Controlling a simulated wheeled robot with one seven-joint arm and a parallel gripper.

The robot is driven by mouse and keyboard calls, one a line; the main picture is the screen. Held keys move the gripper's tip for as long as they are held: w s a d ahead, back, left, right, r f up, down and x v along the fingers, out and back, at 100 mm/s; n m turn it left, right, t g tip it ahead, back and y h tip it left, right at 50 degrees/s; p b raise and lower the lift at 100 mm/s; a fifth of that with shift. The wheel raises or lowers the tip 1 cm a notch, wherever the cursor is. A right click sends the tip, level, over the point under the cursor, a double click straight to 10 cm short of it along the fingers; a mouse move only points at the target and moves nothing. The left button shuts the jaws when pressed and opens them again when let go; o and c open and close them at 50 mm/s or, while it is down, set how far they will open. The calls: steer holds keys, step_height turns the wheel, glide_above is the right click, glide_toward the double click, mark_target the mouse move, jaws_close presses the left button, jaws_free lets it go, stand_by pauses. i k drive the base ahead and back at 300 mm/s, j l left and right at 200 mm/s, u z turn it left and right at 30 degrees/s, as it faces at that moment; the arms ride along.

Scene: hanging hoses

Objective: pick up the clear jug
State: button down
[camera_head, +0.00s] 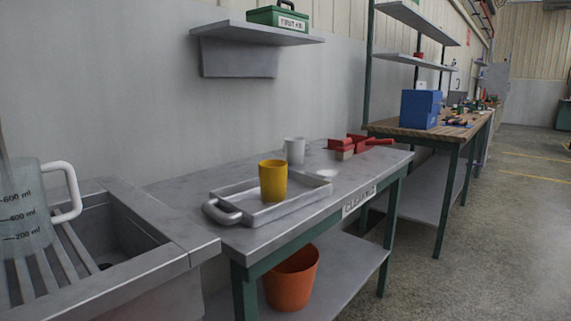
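The clear jug (27,215) is at the far left of the head view, cut off by the left edge. It is see-through, with dark marks for 200, 400 and 600 ml and a white handle (68,192) on its right side. It appears upright on the slatted rack (62,262) at the sink (165,255). My gripper is not in view.
Right of the sink, a grey bench (345,178) holds a metal tray (290,212) with a yellow cup (273,180), a white mug (294,150) and red tools (358,145). An orange bucket (292,280) stands below. Open floor (470,240) lies to the right.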

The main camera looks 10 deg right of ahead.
mark_target(27, 230)
steer(key=u, duration=1.55)
steer(key=k, duration=0.5)
steer(key=i, duration=0.5)
